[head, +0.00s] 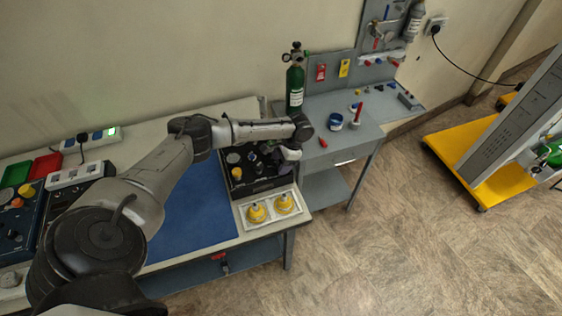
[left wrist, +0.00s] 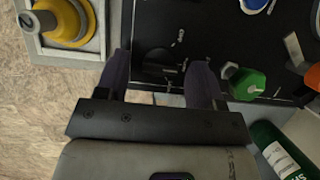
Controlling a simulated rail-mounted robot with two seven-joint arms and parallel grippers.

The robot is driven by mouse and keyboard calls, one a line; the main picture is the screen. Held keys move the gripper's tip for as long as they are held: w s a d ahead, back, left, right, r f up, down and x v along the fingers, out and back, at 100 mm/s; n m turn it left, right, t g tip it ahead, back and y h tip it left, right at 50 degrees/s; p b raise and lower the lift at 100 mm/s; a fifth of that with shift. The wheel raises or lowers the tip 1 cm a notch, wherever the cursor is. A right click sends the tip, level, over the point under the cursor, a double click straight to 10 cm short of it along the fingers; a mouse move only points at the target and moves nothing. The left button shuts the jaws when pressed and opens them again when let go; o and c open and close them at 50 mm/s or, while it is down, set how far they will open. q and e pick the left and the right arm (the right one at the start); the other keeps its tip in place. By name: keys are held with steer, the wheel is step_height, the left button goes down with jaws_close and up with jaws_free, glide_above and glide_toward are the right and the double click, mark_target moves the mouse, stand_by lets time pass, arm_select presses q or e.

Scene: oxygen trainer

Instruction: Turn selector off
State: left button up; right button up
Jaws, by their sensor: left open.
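The black trainer panel (head: 262,186) stands at the right end of the near bench, with knobs and gauges on its face. My left gripper (head: 268,158) is over the panel, and my wrist hides part of it. In the left wrist view my left gripper (left wrist: 160,62) is open, one dark finger on each side of a dark round knob (left wrist: 155,72) on the panel. This knob looks like the selector, but its marking and setting are too dark to read. I cannot tell whether the fingers touch it. My right gripper is not in view.
A green knob (left wrist: 247,84) sits close to the right-hand finger. Yellow-based fittings (head: 257,213) stand in a white tray in front of the panel. A green cylinder (head: 295,84) stands behind it. The blue mat (head: 195,215) is mostly clear.

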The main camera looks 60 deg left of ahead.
arm_select(q)
steer(key=shift+c, duration=0.3)
steer(key=c, duration=0.9)
steer(key=shift+r+n+p, duration=0.2)
steer(key=shift+n+p, duration=0.1)
steer(key=shift+p, duration=0.2)
steer(key=n+h+p, duration=0.1)
steer(key=n+p, duration=0.2)
steer(key=p, duration=0.1)
steer(key=n+h+p, duration=0.1)
steer(key=n+p, duration=0.2)
steer(key=p, duration=0.1)
steer(key=shift+a+h, duration=0.15)
steer(key=shift+h, duration=0.15)
steer(key=n+t+h+p, duration=0.1)
steer(key=n+p, duration=0.1)
steer(key=n, duration=0.1)
steer(key=shift+s+a, duration=0.1)
steer(key=shift+f+n+t+h+p, duration=0.1)
steer(key=shift+n+t+h+p, duration=0.2)
steer(key=shift+n+p, duration=0.55)
steer(key=shift+a+f+n, duration=0.1)
steer(key=shift+n, duration=0.35)
